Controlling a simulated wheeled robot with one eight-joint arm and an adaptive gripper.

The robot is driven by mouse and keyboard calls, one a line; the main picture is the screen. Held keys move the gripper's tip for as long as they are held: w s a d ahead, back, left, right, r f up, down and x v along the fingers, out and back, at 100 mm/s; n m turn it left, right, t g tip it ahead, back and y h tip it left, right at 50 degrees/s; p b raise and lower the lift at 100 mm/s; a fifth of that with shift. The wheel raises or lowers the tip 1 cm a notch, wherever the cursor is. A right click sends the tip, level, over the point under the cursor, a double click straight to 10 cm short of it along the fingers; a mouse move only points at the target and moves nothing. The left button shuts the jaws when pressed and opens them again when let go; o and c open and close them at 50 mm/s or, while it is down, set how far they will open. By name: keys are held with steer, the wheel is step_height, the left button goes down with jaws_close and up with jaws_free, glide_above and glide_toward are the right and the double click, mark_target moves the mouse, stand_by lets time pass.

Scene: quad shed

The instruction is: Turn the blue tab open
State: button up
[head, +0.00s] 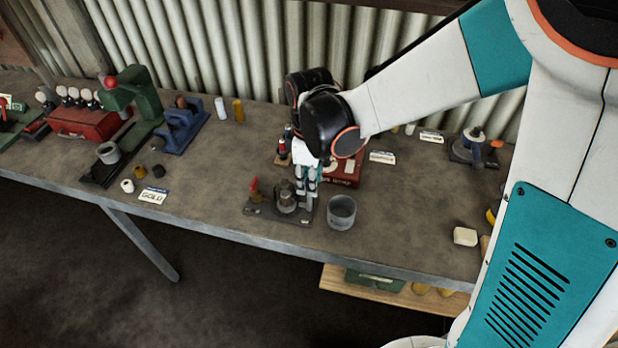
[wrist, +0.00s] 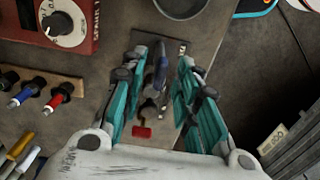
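The blue tab (wrist: 161,72) is a slim dark blue lever on a small dark base plate, seen in the wrist view. My gripper (wrist: 160,66) is open, with one teal finger on each side of the tab; I cannot tell whether either finger touches it. A red tab (wrist: 142,131) is on the same fitting, closer to the palm. In the head view my gripper (head: 307,192) points down over the right side of the base plate (head: 262,210), beside a squat metal body (head: 286,197). The blue tab is not clearly visible there.
A grey metal cup (head: 341,212) stands right of the fitting. Behind is a red box with a dial (wrist: 66,24) and a wooden rack of coloured plugs (wrist: 40,95). The bench's front edge is close. A white block (head: 465,236) lies farther right.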

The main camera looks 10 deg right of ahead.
jaws_close()
steer(key=shift+m, duration=0.4)
steer(key=m, duration=0.3)
steer(key=m+b, duration=0.1)
steer(key=m, duration=0.3)
steer(key=shift+m, duration=0.3)
steer(key=m, duration=0.3)
steer(key=shift+m, duration=2.2)
